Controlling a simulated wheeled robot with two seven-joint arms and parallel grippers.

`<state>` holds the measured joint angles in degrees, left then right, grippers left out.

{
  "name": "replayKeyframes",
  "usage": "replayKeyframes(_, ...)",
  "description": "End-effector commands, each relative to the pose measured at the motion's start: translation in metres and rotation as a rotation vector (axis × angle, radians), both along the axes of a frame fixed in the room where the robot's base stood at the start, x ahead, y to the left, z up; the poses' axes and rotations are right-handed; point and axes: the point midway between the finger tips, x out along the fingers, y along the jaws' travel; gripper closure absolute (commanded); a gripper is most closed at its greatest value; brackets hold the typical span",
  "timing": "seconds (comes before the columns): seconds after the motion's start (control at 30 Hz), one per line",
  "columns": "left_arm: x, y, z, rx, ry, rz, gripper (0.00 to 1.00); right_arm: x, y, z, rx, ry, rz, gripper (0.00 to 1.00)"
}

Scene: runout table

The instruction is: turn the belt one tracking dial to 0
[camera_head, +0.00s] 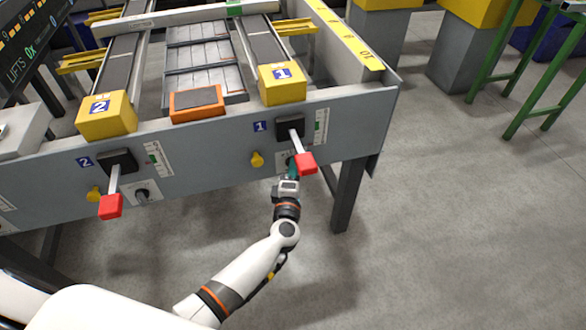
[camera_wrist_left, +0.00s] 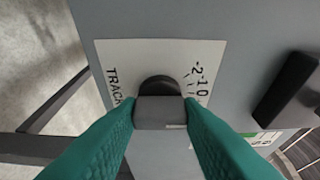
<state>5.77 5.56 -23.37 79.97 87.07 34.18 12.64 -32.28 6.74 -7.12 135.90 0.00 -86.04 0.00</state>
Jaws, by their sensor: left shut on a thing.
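The belt one tracking dial (camera_wrist_left: 158,88) is a dark round knob with a grey grip bar on a pale plate (camera_wrist_left: 130,60) in the left wrist view. The plate reads "TRACK", with -2, -1 and 0 showing on its right; the rest of the scale is hidden. My left gripper (camera_wrist_left: 160,113) has its green fingers closed on the grip bar. In the head view my left gripper (camera_head: 291,172) reaches the panel below the belt 1 label (camera_head: 260,127) and mostly hides the dial. I cannot tell which number the dial points to. My right gripper is not in view.
A red-handled lever (camera_head: 306,164) hangs close to the right of my left gripper. A yellow knob (camera_head: 257,159) is to its left. Belt two's lever (camera_head: 111,205) and dial (camera_head: 142,196) are farther left. A table leg (camera_head: 347,195) stands right; open floor lies in front.

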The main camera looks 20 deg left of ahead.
Motion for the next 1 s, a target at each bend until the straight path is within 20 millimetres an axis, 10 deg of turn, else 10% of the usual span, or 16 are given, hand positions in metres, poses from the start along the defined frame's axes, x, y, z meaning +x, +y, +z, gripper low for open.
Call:
replayKeyframes(0.47, -0.0014, -0.002, -0.0033, 0.004, 0.009, -0.004, 0.9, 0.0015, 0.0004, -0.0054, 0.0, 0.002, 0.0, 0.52)
replayKeyframes(0.5, -0.0014, -0.002, -0.0033, 0.004, 0.009, -0.004, 0.66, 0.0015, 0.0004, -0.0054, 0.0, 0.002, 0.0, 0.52)
replayKeyframes(0.63, -0.0011, -0.0016, -0.0027, 0.004, 0.008, -0.003, 0.45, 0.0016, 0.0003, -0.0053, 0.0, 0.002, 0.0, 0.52)
replayKeyframes(1.0, -0.0066, -0.002, -0.001, 0.003, 0.006, -0.002, 0.45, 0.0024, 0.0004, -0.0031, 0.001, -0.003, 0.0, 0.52)
